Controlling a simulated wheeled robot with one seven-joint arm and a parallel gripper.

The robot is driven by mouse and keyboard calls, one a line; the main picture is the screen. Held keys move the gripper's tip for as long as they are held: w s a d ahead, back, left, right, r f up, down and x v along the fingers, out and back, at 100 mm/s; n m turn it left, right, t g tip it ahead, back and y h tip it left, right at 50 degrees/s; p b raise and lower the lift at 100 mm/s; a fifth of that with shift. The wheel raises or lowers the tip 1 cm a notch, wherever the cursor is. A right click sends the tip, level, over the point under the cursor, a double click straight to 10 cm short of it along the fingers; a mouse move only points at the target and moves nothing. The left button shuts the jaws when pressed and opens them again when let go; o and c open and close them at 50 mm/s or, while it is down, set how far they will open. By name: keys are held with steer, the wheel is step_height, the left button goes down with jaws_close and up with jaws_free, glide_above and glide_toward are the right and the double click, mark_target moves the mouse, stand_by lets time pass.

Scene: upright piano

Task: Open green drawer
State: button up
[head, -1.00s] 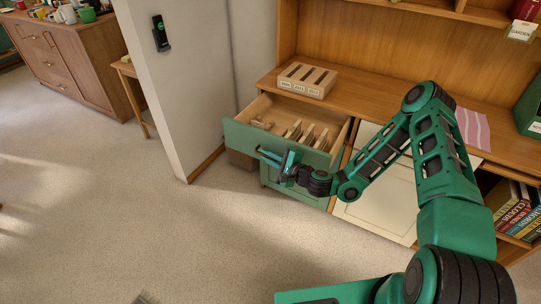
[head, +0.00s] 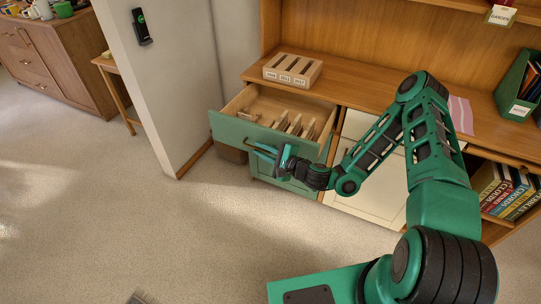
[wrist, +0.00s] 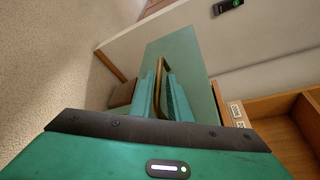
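The green drawer (head: 232,130) is pulled well out of the cabinet, and its inside shows with several light dividers or cards in it. In the wrist view its green front (wrist: 190,55) carries a brass handle (wrist: 160,72). My gripper (head: 270,154) is at the drawer front. In the wrist view the two green fingers of my gripper (wrist: 161,96) are close together with the handle between them, and they look shut on it. The head view shows little of the grip, since the hand covers part of the drawer front.
A green cupboard front lies below the drawer, with cream fronts (head: 385,185) to the right. A slotted wooden box (head: 292,70) stands on the desk top. A wall (head: 160,85) stands left of the drawer.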

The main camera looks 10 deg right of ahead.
steer(key=v, duration=0.7)
steer(key=shift+s+d, duration=0.1)
